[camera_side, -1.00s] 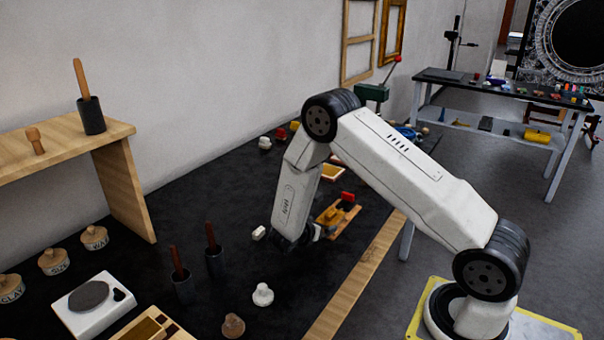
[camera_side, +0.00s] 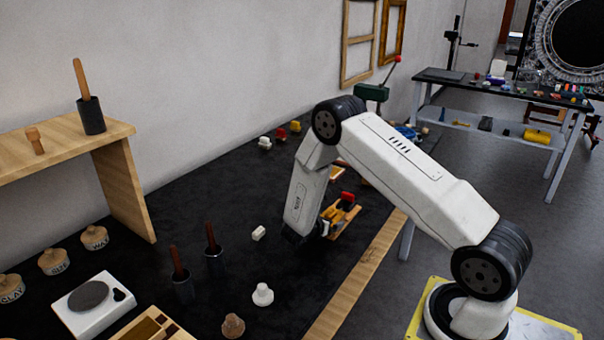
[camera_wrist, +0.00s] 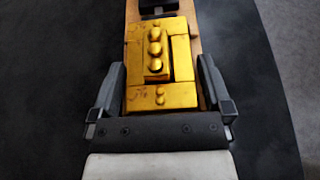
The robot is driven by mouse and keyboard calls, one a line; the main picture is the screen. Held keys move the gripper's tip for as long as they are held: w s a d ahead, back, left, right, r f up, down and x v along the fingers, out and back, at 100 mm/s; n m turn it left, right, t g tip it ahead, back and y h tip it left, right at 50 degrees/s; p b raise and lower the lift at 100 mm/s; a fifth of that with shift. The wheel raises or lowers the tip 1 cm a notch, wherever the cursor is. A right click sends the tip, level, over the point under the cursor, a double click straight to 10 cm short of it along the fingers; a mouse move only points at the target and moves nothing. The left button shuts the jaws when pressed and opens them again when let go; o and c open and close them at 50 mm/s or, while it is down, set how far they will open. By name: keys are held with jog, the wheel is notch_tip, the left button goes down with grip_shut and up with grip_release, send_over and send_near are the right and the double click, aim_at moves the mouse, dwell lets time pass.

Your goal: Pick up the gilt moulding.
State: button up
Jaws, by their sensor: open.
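The gilt moulding (camera_wrist: 158,62) shows in the wrist view as a golden block with several round beads along its middle. It lies on a wooden board (camera_wrist: 185,14), and a small yellow part of it shows in the side view (camera_side: 333,212) beside the end of my arm. My gripper (camera_wrist: 160,88) is open, with one finger on each side of the moulding's near part. A gap shows between the moulding and the fingers. In the side view my gripper is mostly hidden behind my arm's last link, low over the board.
A red-topped dark piece (camera_side: 347,198) stands on the board's far end. A small cream block (camera_side: 258,233) and a white knobbed piece (camera_side: 262,294) lie left of my gripper. Dark cups with handles (camera_side: 214,262) stand farther left.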

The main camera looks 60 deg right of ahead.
jog(key=c, duration=1.1)
jog(key=shift+o, duration=0.2)
jog(key=shift+r, duration=0.2)
jog(key=shift+r, duration=0.75)
jog(key=s+a+r, duration=0.6)
jog(key=s+r, duration=0.5)
jog(key=s, duration=0.1)
jog(key=shift+s+a, duration=0.15)
jog(key=shift+s, duration=0.1)
